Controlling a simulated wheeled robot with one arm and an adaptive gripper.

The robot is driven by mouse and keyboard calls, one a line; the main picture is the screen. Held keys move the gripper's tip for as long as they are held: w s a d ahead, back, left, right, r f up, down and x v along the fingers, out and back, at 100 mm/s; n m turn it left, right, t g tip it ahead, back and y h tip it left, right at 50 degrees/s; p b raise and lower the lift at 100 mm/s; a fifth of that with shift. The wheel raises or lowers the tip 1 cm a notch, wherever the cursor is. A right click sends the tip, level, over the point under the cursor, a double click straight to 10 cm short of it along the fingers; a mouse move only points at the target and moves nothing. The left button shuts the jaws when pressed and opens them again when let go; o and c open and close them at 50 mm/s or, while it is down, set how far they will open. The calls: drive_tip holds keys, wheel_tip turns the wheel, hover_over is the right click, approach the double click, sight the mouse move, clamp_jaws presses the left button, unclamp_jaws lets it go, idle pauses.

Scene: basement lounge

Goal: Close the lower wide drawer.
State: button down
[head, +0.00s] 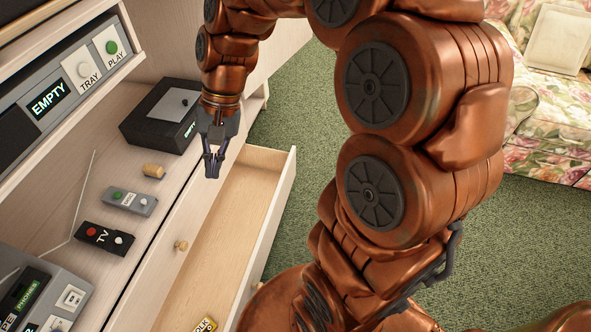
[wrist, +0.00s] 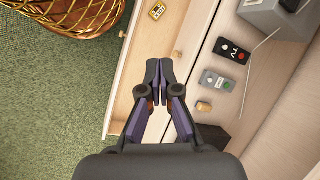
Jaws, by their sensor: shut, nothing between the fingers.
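The lower wide drawer is pulled out from the pale wooden cabinet. Its front panel (head: 276,209) stands away from the cabinet face, and it also shows in the wrist view (wrist: 123,75). A closed front with a round wooden knob (head: 181,246) sits above the drawer. My gripper (head: 213,172) is shut and empty, pointing down. In the wrist view my fingertips (wrist: 159,70) overlap the drawer's inside, left of the knob. Its height above the drawer is unclear.
The cabinet top holds a black box (head: 162,116), a cork (head: 153,171), a grey remote (head: 129,200) and a black TV remote (head: 104,238). Green carpet (head: 300,115) lies open beyond the drawer.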

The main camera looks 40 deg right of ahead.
drive_tip(key=w+d+f+m+t+y+b, duration=0.1)
drive_tip(key=w+d+f+m+y+b, duration=0.2)
drive_tip(key=w+f, duration=0.4)
drive_tip(key=w+d+f+m+t+b, duration=0.1)
drive_tip(key=w+d+f+m+b, duration=0.3)
drive_tip(key=w, duration=0.4)
drive_tip(key=w+d+f+m+t+y+b, duration=0.1)
drive_tip(key=w+d+f+m+t+b, duration=0.1)
drive_tip(key=w+d+f+m+b, duration=0.3)
drive_tip(key=w+d+f+t+b, duration=0.1)
drive_tip(key=w+d+f+b, duration=0.15)
drive_tip(key=d+f, duration=0.55)
drive_tip(key=w+d+f+m+t+b, duration=0.2)
drive_tip(key=d+f+m+b, duration=0.3)
drive_tip(key=d+f, duration=0.75)
drive_tip(key=m+t+h+b, duration=0.2)
drive_tip(key=m+h+b, duration=0.1)
drive_tip(key=m+b, duration=0.3)
approach(290, 165)
drive_tip(key=b+x, duration=0.5)
drive_tip(key=shift+s+a+f, duration=0.2)
drive_tip(key=shift+s+f, duration=0.1)
drive_tip(key=shift+w+a+r, duration=0.1)
drive_tip(key=shift+w+a, duration=0.25)
drive_tip(key=shift+w, duration=0.2)
